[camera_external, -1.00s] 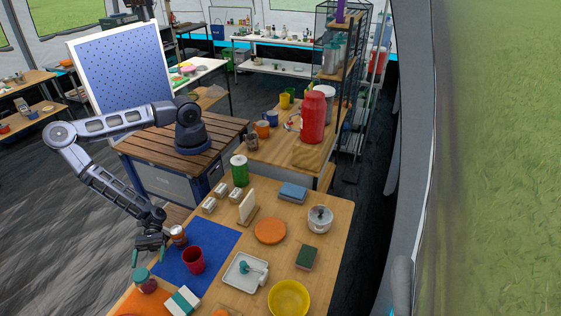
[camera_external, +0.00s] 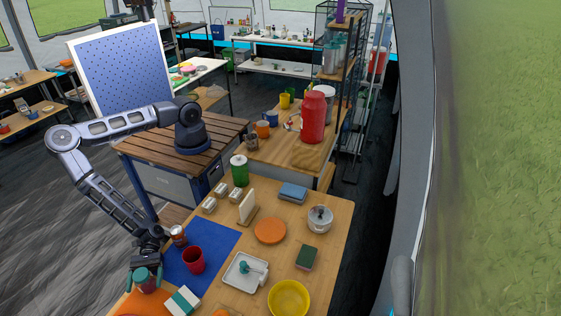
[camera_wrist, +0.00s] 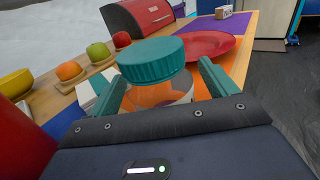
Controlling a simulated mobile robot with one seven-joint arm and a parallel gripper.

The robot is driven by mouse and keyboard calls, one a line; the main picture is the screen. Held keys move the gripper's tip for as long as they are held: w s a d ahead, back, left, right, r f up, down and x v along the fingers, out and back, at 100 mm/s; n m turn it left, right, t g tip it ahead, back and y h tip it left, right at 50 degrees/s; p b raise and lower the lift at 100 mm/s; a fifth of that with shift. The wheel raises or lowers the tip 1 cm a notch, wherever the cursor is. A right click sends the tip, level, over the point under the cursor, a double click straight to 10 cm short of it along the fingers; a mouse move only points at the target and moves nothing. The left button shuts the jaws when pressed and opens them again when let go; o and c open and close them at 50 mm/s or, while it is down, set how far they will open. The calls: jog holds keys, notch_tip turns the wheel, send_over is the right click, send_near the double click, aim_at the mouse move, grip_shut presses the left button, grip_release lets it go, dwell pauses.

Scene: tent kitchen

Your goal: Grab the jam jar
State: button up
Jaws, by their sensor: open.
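The jam jar (camera_external: 146,285) has a teal lid and a reddish body. It stands near the left edge of the front table. In the wrist view its teal lid (camera_wrist: 151,58) and clear, orange-tinted body show between the fingers. My gripper (camera_external: 145,275) is open around the jar, one finger on each side. In the wrist view the gripper (camera_wrist: 160,82) shows teal fingertips left and right of the jar, just below the lid. I cannot tell whether either finger touches it.
A green-and-white box (camera_external: 183,300) is close to the jar. A red cup (camera_external: 193,261) stands on the blue mat (camera_external: 216,240), with a small brown jar (camera_external: 178,235) near my wrist. The wrist view shows a red plate (camera_wrist: 212,44) and fruit, including a green apple (camera_wrist: 98,52), beyond.

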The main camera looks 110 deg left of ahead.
jog(key=shift+w+d, duration=0.3)
jog(key=shift+d, duration=0.1)
jog(key=c, duration=1.3)
